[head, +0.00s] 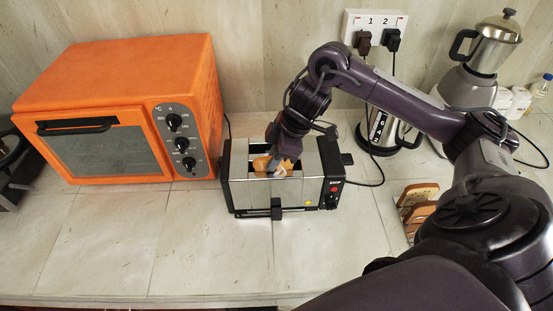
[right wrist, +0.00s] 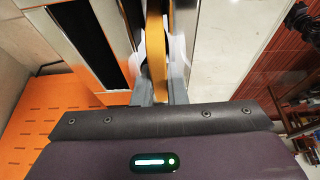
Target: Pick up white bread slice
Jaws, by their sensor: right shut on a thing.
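A bread slice with a tan-orange crust (head: 261,163) shows at the opening of the toaster (head: 240,193). My right gripper (head: 278,167) reaches down from above onto it. In the right wrist view the slice (right wrist: 155,48) appears edge-on between the two fingers of my right gripper (right wrist: 160,92), which are shut on it. The toaster top (right wrist: 52,28) lies close around the slice, with a dark slot (right wrist: 85,40) to its left. How deep the slice sits in the toaster I cannot tell. My left gripper is not in view.
An orange oven (head: 130,60) stands left of the toaster. Behind my right arm are a steel kettle (head: 380,130) and a blender (head: 490,48). More bread slices (head: 418,194) stand in a rack at the right. The counter in front of the toaster is clear.

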